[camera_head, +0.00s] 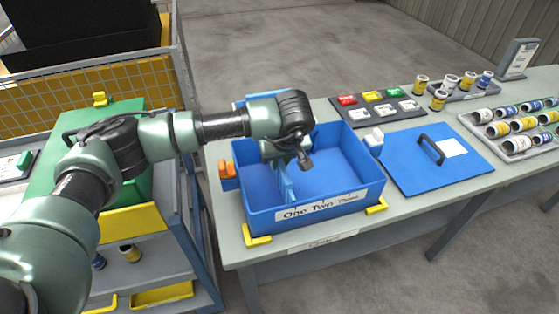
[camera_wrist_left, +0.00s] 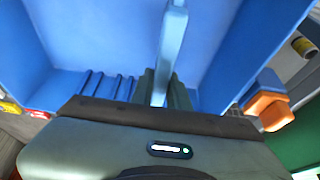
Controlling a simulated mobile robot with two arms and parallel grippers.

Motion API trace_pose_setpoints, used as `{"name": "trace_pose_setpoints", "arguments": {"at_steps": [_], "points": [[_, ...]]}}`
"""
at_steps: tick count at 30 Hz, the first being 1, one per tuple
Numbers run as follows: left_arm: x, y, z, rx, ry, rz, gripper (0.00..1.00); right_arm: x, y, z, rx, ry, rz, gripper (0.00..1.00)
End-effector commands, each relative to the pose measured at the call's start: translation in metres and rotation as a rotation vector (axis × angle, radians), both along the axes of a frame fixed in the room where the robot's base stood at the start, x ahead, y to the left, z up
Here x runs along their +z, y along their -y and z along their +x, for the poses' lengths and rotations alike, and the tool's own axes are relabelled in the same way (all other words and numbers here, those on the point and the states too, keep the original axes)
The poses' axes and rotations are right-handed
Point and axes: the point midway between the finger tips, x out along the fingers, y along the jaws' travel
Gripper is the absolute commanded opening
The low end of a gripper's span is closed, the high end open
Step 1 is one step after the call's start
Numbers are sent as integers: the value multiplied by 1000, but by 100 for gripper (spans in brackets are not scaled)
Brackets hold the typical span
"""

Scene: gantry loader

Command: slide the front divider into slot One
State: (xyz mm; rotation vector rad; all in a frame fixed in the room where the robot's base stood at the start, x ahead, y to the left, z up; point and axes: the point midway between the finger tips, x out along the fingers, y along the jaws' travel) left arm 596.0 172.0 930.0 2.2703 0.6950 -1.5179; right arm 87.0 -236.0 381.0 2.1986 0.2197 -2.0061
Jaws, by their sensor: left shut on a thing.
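The blue bin (camera_head: 330,200) stands on the grey bench, with a label reading One, Two, Three (camera_head: 318,206) on its front wall. My left gripper (camera_head: 287,163) is over the left part of the bin, shut on the light blue divider (camera_head: 286,184). The divider hangs upright inside the bin near the One end of the label. In the left wrist view, the divider (camera_wrist_left: 170,50) runs out from between my gripper fingers (camera_wrist_left: 165,92), with several slot ribs (camera_wrist_left: 107,86) on the bin wall to its left. Whether its edge sits in a slot is hidden. My right gripper is not in view.
An orange block (camera_head: 228,170) is at the bin's left side. Yellow corner stops (camera_head: 257,237) sit at its front corners. A blue lid (camera_head: 425,160) with a black handle lies to the right. Trays of cans (camera_head: 515,128) stand farther right. A trolley is at the left.

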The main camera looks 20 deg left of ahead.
Motion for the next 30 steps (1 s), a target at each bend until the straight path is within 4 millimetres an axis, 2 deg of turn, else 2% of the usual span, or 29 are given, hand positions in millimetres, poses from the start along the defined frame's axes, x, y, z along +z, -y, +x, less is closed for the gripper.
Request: {"name": "trace_pose_setpoints", "arguments": {"at_steps": [18, 27, 28, 30], "points": [[-22, 0, 0, 1, 2, -1, 0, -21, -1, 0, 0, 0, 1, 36], [-23, 0, 0, 1, 0, 0, 0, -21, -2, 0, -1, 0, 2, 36], [-23, 0, 0, 1, 0, 0, 22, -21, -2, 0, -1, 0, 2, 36], [-23, 0, 0, 0, 0, 0, 41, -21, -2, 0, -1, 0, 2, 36]]}}
